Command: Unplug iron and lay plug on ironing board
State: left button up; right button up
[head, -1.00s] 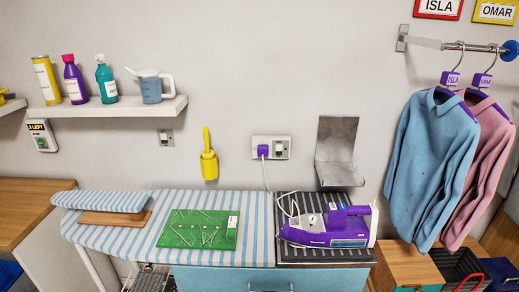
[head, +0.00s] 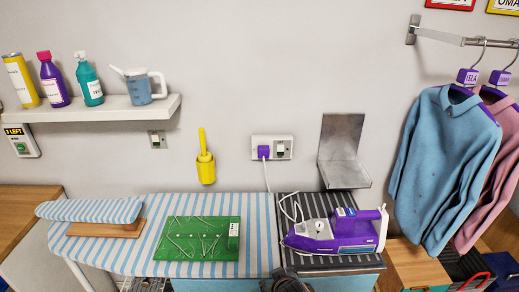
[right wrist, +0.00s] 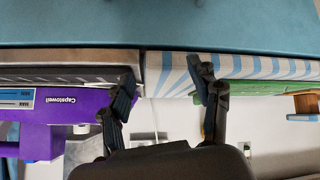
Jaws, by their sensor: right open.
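The purple plug (head: 264,152) sits in the left side of the white wall socket (head: 284,150). Its pale cord runs down the wall to the purple iron (head: 338,232), which rests on a dark ribbed pad (head: 290,208) at the right end of the striped ironing board (head: 257,225). My right gripper (head: 285,282) shows at the bottom edge of the head view, in front of the board. In the right wrist view my right gripper (right wrist: 164,82) is open and empty, with the iron (right wrist: 65,125) upside down beside it. My left gripper cannot be made out.
A green board with pins (head: 198,238) lies on the ironing board, left of the pad. A metal bracket (head: 341,145) and a yellow brush holder (head: 205,167) hang on the wall either side of the socket. Shirts (head: 440,165) hang at right; the shelf (head: 110,108) is upper left.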

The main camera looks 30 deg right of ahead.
jog(key=shift+m+t+h, duration=0.5)
jog(key=w+d+r, duration=0.1)
jog(key=w+r, duration=0.1)
jog(key=r, duration=0.1)
jog(key=w+d+r, duration=0.1)
jog(key=shift+w+d+r, duration=0.1)
jog(key=shift+d+r, duration=0.2)
pick_arm(q)
jog(key=shift+w, duration=0.25)
pick_arm(e)
jog(key=w+d+r+m+t+h, duration=0.1)
jog(key=w+d+r+t+h, duration=0.1)
jog(key=w+r, duration=0.5)
jog(key=w+d+r+m+t+h, duration=0.2)
jog(key=w+d+r+t, duration=0.2)
jog(key=w, duration=1)
jog(key=d+r, duration=0.2)
jog(key=d, duration=0.1)
jog(key=shift+w+r, duration=0.2)
jog(key=shift+r, duration=0.15)
pick_arm(q)
jog(key=shift+w+d, duration=0.1)
